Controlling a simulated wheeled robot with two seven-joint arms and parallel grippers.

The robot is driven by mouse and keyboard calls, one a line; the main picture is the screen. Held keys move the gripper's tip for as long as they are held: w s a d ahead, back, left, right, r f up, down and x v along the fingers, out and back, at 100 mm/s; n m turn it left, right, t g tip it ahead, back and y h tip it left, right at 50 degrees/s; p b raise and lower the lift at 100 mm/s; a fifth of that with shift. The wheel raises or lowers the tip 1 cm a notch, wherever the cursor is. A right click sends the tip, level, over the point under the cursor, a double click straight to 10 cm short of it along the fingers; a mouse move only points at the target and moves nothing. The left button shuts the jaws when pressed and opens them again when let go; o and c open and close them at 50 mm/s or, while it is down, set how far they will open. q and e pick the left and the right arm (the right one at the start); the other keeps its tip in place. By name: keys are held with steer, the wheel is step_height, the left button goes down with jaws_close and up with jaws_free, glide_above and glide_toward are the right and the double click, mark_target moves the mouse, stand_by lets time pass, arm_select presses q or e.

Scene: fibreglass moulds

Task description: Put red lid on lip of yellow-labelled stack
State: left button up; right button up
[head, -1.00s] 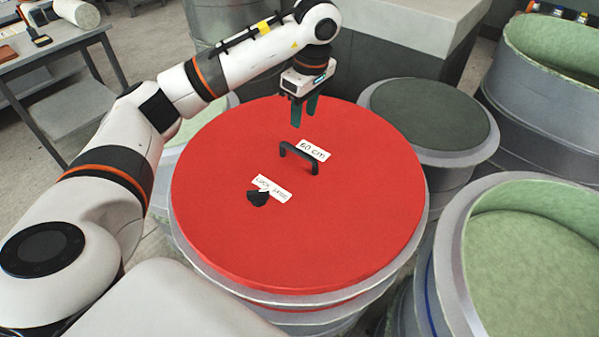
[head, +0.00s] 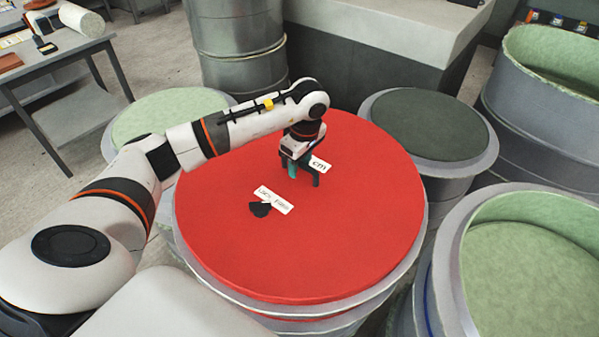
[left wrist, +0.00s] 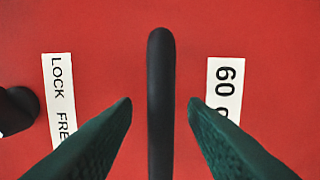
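The large round red lid (head: 225,220) lies flat on top of a grey round stack (head: 400,280) in the middle of the head view. It has a black bar handle, seen best in the left wrist view (left wrist: 160,100), a "60 cm" label (head: 319,165), a "LOCK FREE" label (head: 274,200) and a black knob (head: 260,209). My left gripper (head: 299,173) is at the handle. Its green fingers (left wrist: 160,105) are open, one on each side of the bar with a gap at both. I see no yellow label. My right gripper is out of view.
Other round moulds stand close by: a dark-topped one (head: 430,120), a green-lined one at right (head: 530,270) and a pale green-topped one at left (head: 165,112). A grey drum (head: 240,50) and bench (head: 400,35) are behind. A table (head: 60,65) stands far left.

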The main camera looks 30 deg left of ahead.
arm_select(q)
steer(key=shift+f, duration=0.3)
jaws_close()
stand_by(1.1)
steer(key=shift+w+a+r, duration=0.1)
steer(key=shift+w, duration=0.05)
